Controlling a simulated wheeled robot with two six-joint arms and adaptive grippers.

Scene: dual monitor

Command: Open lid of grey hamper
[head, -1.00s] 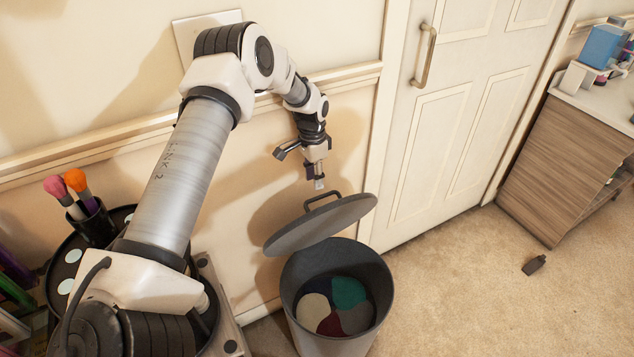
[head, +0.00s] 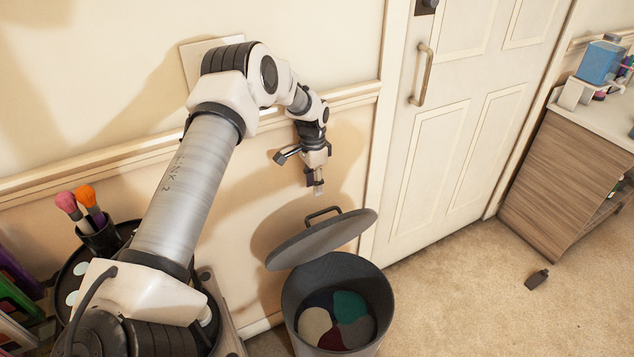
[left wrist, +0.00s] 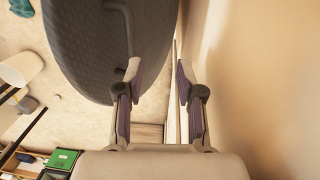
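The grey hamper (head: 312,342) stands on the carpet near the wall, with folded cloths (head: 338,320) in several colours inside. Its round grey lid (head: 322,240) is raised and tilted above the back of the rim, with a dark handle (head: 322,213) on top. My left gripper (head: 319,188) is just above the handle, apart from it, fingers pointing down. In the left wrist view the gripper (left wrist: 158,72) is open with nothing between its fingers, and the lid (left wrist: 95,50) fills the upper left, with part of its handle (left wrist: 122,12). My right gripper is not in view.
A white door (head: 455,140) is behind the hamper to the right. A wooden cabinet (head: 560,175) stands at the right. A small dark bottle (head: 537,279) lies on the open carpet (head: 455,300). A brush cup (head: 98,235) is at the left.

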